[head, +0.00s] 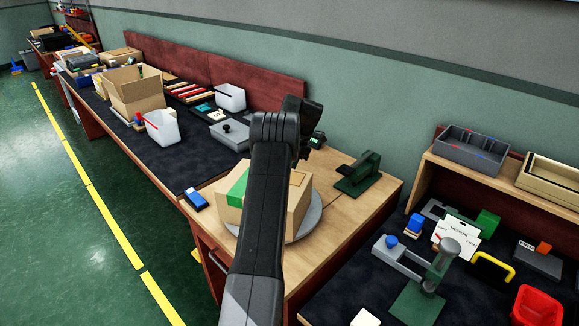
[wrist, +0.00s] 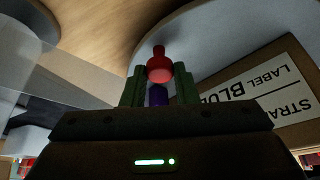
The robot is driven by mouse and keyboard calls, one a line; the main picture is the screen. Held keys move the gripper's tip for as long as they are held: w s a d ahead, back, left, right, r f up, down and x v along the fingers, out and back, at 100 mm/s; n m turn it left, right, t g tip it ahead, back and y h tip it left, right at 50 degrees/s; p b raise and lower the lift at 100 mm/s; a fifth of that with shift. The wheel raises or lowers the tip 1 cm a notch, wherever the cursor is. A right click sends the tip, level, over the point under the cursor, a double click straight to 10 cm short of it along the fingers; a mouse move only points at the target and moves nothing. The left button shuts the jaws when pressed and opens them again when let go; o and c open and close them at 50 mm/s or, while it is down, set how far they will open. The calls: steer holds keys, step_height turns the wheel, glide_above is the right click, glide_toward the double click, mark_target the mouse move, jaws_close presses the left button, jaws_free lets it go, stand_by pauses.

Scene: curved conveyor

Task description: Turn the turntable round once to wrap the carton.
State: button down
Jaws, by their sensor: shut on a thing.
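The carton (head: 298,200) is a tan box with a green patch (head: 238,188) on its left side. It stands on the round grey turntable (head: 311,222) on the wooden bench, and my arm hides its middle. In the wrist view the carton (wrist: 290,85) shows an upside-down printed label beside the turntable's grey disc (wrist: 225,35). My gripper (wrist: 159,75) has its dark green fingers shut on a red knob (wrist: 159,66) at the disc's edge. A purple piece (wrist: 158,96) shows below the knob. In the head view my gripper is hidden behind my arm.
A dark green stand (head: 358,175) is right of the turntable, and a blue-and-white block (head: 195,199) is left. A green press (head: 420,290) stands on the right bench.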

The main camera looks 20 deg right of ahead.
steer(key=c, duration=1.2)
jaws_free()
steer(key=shift+o, duration=0.2)
steer(key=shift+r, duration=0.1)
steer(key=p+v, duration=1.3)
steer(key=shift+d+r, duration=0.15)
steer(key=shift+r, duration=0.15)
steer(key=shift+f, duration=0.15)
steer(key=b+x, duration=1.2)
steer(key=x, duration=0.1)
steer(key=shift+b, duration=0.3)
